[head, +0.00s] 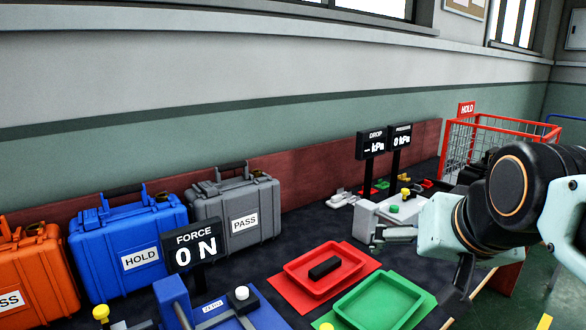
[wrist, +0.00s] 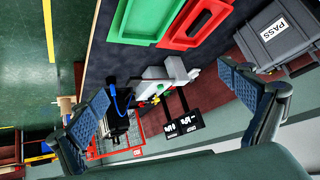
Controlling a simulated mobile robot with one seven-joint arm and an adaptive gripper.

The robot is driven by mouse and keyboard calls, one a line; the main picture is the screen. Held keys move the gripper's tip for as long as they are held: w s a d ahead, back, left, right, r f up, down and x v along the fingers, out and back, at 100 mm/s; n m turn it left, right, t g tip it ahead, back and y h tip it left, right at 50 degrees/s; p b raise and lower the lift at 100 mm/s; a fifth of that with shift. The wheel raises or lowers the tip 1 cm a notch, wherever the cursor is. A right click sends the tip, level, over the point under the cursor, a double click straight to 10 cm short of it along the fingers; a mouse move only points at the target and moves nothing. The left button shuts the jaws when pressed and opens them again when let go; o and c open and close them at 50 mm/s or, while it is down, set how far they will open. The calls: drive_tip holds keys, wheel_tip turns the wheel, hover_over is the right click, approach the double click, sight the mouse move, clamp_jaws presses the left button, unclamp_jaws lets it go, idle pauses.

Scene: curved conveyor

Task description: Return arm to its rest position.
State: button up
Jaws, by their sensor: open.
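My gripper (wrist: 164,86) is open in the wrist view, its two blue-padded fingers wide apart with nothing between them. In the head view my arm (head: 515,195) reaches in from the right edge, bent, over the far right part of the dark bench (head: 300,235).
A red tray (head: 298,282) holding a black block (head: 324,268) and a green tray (head: 352,312) lie on the bench. Orange, blue (head: 125,245) and grey (head: 235,208) cases stand along the wall. A red wire cage (head: 480,128) is behind the arm. Green floor shows at right.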

drive_tip(key=s+a+f+n+g+y, duration=0.1)
drive_tip(key=s+a+f+n+g, duration=0.2)
drive_tip(key=s+a+f, duration=0.7)
wheel_tip(320, 180, up, 27)
drive_tip(key=w+d+p, duration=0.1)
drive_tip(key=w+p, duration=0.1)
drive_tip(key=p, duration=2.6)
drive_tip(key=shift+w+d, duration=0.25)
drive_tip(key=shift+w, duration=0.15)
